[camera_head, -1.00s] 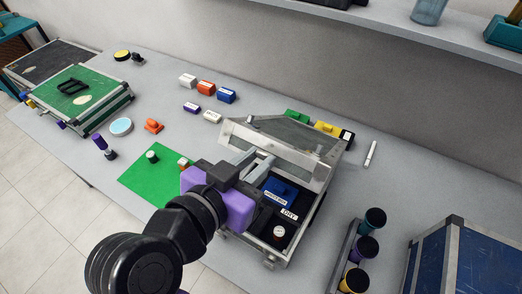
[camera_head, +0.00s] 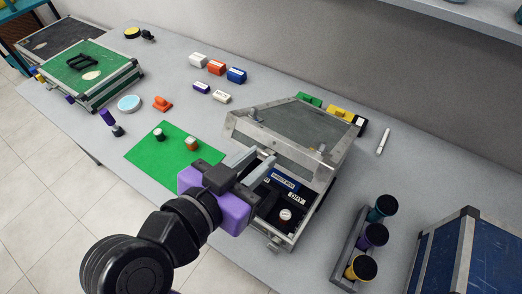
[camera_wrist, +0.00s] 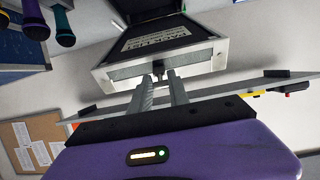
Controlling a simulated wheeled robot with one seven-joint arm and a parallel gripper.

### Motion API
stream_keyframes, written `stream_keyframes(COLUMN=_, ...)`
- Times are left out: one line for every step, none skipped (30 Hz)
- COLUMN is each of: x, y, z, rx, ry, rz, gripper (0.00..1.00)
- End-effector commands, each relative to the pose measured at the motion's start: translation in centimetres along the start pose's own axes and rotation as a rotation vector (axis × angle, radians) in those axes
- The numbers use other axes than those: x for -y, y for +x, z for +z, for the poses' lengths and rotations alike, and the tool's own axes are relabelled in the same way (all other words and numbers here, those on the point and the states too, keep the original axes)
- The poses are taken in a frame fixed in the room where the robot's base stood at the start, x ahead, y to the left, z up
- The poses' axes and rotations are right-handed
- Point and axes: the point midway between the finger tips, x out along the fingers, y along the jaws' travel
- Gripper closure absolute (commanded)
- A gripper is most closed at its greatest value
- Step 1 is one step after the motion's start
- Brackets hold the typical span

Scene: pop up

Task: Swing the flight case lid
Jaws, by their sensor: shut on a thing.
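The flight case (camera_head: 283,240) is an open metal-edged box with a dark lining. Its lid (camera_head: 295,132), a grey panel in a metal frame, is tilted partly open over the case's back part. In the wrist view the lid's metal edge (camera_wrist: 190,62) and a white label (camera_wrist: 150,38) on its dark inside show. My gripper (camera_head: 262,160) is at the lid's front edge. In the wrist view its fingers (camera_wrist: 160,84) are shut on a small dark catch at that edge. A blue labelled box (camera_head: 284,180) and a white-topped knob (camera_head: 285,214) show inside the case.
A green mat (camera_head: 170,155) with small items lies left of the case. Small coloured blocks (camera_head: 217,67) lie behind. A shelf (camera_head: 450,12) runs above.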

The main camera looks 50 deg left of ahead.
Motion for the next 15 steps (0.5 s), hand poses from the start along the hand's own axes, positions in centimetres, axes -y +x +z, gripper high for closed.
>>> stream_keyframes(x=0.1, y=0.1, z=1.0, rx=0.006, ry=-0.005, rz=-0.001, gripper=1.00)
stream_keyframes(x=0.0, y=0.0, z=1.2, rx=0.006, ry=-0.005, rz=-0.001, gripper=1.00)
stream_keyframes(x=0.0, y=0.0, z=1.6, rx=0.007, ry=-0.005, rz=-0.001, gripper=1.00)
stream_keyframes(x=0.0, y=-0.1, z=1.8, rx=0.007, ry=-0.005, rz=-0.001, gripper=1.00)
stream_keyframes(x=0.0, y=-0.1, z=2.0, rx=0.007, ry=-0.006, rz=-0.001, gripper=1.00)
stream_keyframes(x=0.1, y=-0.2, z=2.3, rx=0.007, ry=-0.006, rz=-0.001, gripper=1.00)
stream_keyframes(x=0.1, y=-0.3, z=2.6, rx=0.007, ry=-0.006, rz=-0.001, gripper=1.00)
stream_keyframes(x=0.1, y=-0.3, z=2.8, rx=0.007, ry=-0.005, rz=-0.002, gripper=1.00)
stream_keyframes(x=0.1, y=-0.4, z=3.1, rx=0.007, ry=-0.005, rz=-0.002, gripper=1.00)
stream_keyframes(x=0.1, y=-0.5, z=3.4, rx=0.007, ry=-0.005, rz=-0.001, gripper=1.00)
stream_keyframes(x=0.1, y=-0.5, z=3.6, rx=0.007, ry=-0.005, rz=-0.001, gripper=1.00)
stream_keyframes(x=0.0, y=-0.6, z=3.9, rx=0.007, ry=-0.005, rz=-0.001, gripper=1.00)
stream_keyframes(x=0.0, y=-0.6, z=4.2, rx=0.006, ry=-0.005, rz=0.000, gripper=1.00)
stream_keyframes(x=0.0, y=-0.7, z=4.4, rx=0.006, ry=-0.005, rz=0.000, gripper=1.00)
stream_keyframes(x=0.0, y=-0.8, z=4.7, rx=0.007, ry=-0.005, rz=0.000, gripper=1.00)
